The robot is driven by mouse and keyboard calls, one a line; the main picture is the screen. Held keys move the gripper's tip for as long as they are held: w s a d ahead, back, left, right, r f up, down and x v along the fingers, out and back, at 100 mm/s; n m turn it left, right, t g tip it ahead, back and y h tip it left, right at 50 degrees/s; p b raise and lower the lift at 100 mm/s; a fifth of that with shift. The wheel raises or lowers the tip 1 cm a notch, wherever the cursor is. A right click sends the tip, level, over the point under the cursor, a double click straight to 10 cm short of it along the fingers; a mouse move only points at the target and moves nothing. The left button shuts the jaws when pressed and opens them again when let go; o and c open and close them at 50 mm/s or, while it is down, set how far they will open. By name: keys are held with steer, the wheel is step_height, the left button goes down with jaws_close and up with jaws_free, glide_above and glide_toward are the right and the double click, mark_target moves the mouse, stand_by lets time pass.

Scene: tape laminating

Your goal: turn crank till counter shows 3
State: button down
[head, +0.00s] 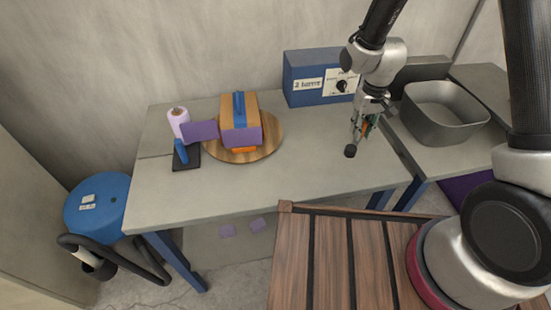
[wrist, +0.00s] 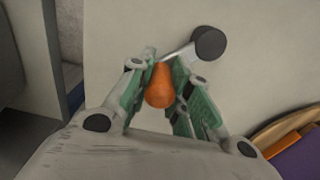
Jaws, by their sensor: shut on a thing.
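My gripper (head: 365,122) hangs over the right part of the grey table. In the wrist view my gripper (wrist: 162,80) has its green fingers shut on an orange handle (wrist: 160,88). A thin metal shaft runs from the handle to a black round end (wrist: 209,43), which also shows in the head view (head: 350,151). A blue box (head: 303,76) stands at the back of the table. It has a white label, too small to read surely, and a panel with a black knob (head: 342,86). I cannot make out a crank or a counter number for certain.
An orange and purple block with a blue strap (head: 239,121) sits on a round wooden board (head: 270,143). Left of it are a lilac roll (head: 178,118) and a dark stand with a blue piece (head: 181,153). A grey bin (head: 440,117) stands right. The table's front middle is clear.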

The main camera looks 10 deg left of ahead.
mark_target(334, 145)
steer(key=shift+w+a+f, duration=0.1)
steer(key=shift+w+a, duration=0.05)
steer(key=shift+a, duration=0.8)
steer(key=shift+s+a, duration=0.2)
steer(key=shift+a, duration=1.35)
steer(key=shift+s+a, duration=0.9)
steer(key=shift+a, duration=0.3)
